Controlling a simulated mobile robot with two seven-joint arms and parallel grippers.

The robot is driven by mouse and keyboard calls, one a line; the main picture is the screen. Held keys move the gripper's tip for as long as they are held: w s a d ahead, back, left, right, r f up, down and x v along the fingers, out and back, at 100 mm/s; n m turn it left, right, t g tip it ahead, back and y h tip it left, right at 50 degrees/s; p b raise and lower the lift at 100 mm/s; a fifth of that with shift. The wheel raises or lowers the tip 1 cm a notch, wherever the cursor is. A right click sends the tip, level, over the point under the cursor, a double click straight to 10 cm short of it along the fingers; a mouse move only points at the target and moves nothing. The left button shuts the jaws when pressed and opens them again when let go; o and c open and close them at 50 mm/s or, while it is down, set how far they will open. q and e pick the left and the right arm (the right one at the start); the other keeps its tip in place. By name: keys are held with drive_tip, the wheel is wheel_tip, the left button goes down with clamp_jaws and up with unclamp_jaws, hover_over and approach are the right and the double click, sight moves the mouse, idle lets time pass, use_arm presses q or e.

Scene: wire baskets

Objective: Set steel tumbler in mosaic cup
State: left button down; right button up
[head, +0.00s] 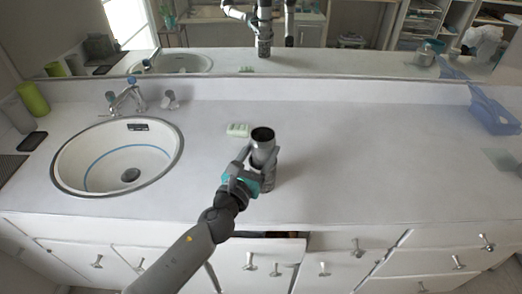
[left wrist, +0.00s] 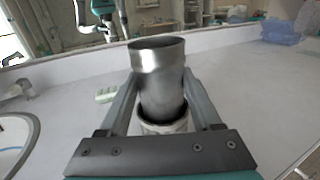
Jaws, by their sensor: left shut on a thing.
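The steel tumbler (head: 263,134) is a plain grey metal cylinder, upright, with its open mouth on top. My left gripper (head: 262,158) is shut on it, one finger on each side; the tumbler also fills the middle of the left wrist view (left wrist: 158,75). Below it in the left wrist view stands the mosaic cup (left wrist: 163,127), pale with a dark inside. The tumbler's lower end lines up with the cup's mouth and appears to be inside its rim; how deep is hidden. In the head view the cup is mostly hidden behind the gripper. My right gripper is not seen.
A pale green soap-like block (head: 237,130) lies just left of and behind the tumbler. A round sink (head: 70,165) is at the left. A blue basket (head: 494,114) stands at the far right. A mirror runs along the back. The counter right of the tumbler is clear.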

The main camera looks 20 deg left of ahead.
sight(259, 165)
use_arm(q)
drive_tip(key=shift+f+b, duration=1.5)
drive_tip(key=shift+f, duration=0.05)
idle(0.5)
unclamp_jaws()
idle(0.3)
idle(0.5)
drive_tip(key=shift+r+p, duration=1.5)
drive_tip(key=shift+p, duration=0.05)
drive_tip(key=shift+r+p, duration=1.55)
drive_tip(key=shift+f, duration=0.1)
